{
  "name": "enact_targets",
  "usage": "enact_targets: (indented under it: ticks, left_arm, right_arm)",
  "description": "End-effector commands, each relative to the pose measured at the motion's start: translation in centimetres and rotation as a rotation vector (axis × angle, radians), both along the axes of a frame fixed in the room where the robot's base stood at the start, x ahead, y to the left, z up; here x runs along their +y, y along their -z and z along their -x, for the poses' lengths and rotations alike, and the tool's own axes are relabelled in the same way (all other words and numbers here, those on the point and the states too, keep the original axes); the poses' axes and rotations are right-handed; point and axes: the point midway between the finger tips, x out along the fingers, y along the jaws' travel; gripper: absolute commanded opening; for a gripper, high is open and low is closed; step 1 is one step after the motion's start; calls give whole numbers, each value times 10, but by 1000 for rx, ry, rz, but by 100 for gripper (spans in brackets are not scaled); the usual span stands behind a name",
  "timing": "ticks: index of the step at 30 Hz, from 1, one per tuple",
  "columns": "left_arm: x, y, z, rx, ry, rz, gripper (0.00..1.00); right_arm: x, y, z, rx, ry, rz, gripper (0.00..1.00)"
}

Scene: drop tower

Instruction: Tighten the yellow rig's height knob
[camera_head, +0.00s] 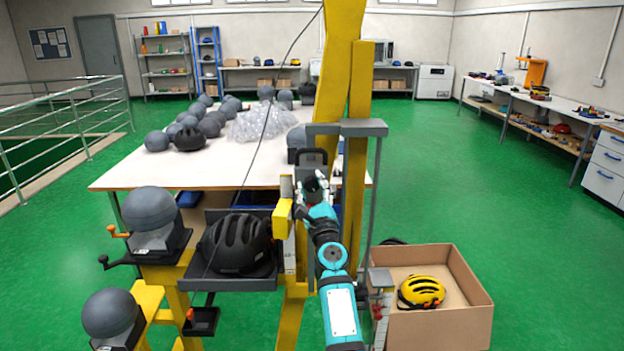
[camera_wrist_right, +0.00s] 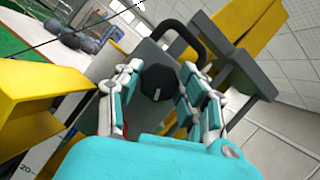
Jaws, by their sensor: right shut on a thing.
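The yellow rig (camera_head: 360,120) stands upright in the middle of the head view, with a dark carriage and handle (camera_head: 312,158) on its post. In the right wrist view the height knob (camera_wrist_right: 158,82) is black and round, with a white line pointing down the picture. My right gripper (camera_head: 317,186) is at the carriage. Its two teal and white fingers stand on either side of the knob, shut on it. The gripper hides the knob in the head view. My left gripper is not in view.
A black helmet (camera_head: 237,246) sits on the rig's side tray, near grey headforms (camera_head: 150,208). A white table (camera_head: 125,178) with several grey headforms stands behind. A cardboard box (camera_head: 472,284) with a yellow helmet (camera_head: 421,291) is at right. The green floor further right is clear.

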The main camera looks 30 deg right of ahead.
Motion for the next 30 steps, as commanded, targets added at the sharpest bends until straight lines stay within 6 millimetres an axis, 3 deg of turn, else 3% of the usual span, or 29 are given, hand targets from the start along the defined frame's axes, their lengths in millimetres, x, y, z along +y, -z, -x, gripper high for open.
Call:
enact_targets:
  ticks: [1, 30]
  left_arm:
    - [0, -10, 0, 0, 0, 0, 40]
    - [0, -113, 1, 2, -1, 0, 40]
  right_arm:
    - [-1, -6, 0, 25, 0, 43, 7]
    - [-1, -8, 0, 484, 2, 797, 7]
